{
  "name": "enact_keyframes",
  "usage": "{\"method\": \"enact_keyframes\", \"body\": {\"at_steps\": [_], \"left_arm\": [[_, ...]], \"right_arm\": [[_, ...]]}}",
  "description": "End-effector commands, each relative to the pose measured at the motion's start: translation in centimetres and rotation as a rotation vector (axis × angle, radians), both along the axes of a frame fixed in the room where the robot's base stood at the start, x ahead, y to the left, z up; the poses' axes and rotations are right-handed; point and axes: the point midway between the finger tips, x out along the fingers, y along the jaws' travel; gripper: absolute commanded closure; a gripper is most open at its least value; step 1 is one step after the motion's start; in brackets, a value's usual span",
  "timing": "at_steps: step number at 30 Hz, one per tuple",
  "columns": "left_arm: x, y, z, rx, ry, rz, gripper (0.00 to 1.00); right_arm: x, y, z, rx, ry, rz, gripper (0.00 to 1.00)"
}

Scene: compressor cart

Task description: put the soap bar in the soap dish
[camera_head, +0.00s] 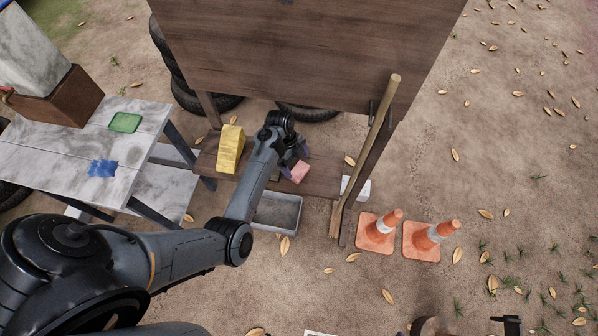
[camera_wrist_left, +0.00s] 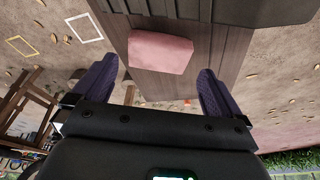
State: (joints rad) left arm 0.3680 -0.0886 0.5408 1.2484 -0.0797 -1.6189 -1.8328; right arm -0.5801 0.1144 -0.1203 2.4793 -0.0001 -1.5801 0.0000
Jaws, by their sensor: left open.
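The pink soap bar (camera_head: 299,173) lies on the brown wooden shelf below the upright board. In the left wrist view the soap bar (camera_wrist_left: 160,52) shows ahead of and between the two purple fingers. My left gripper (camera_head: 294,161) is open, with its fingers apart close to the bar; I cannot tell whether they touch it. The left gripper (camera_wrist_left: 155,88) looks empty in the wrist view. A green dish (camera_head: 125,122), which looks like the soap dish, sits empty on the weathered table at the left.
A yellow wedge-shaped block (camera_head: 230,149) stands on the shelf (camera_head: 325,178) left of my gripper. A grey bin (camera_head: 277,212) is below. A wooden pole (camera_head: 368,150) leans at the right. A blue patch (camera_head: 103,168) lies on the table (camera_head: 60,155) near the dish.

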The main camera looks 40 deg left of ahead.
Motion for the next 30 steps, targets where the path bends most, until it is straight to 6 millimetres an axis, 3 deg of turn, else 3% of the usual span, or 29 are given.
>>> {"method": "enact_keyframes", "body": {"at_steps": [9,18,27,30], "left_arm": [[0.0,-1.1,-3.6,-0.001,0.002,0.0,0.0],[0.0,-1.2,-3.8,-0.001,0.0,0.0,0.0],[0.0,-1.2,-3.8,-0.001,0.0,0.001,0.46],[0.0,-1.2,-3.8,-0.001,0.0,0.001,0.48]], "right_arm": [[0.0,-0.1,-0.8,-0.004,-0.001,0.003,0.57],[0.0,-0.2,-0.8,-0.01,-0.001,0.006,0.57],[0.0,-0.2,-0.8,-0.009,-0.001,0.005,0.57],[0.0,-0.2,-0.8,-0.007,-0.001,0.004,0.57]]}}
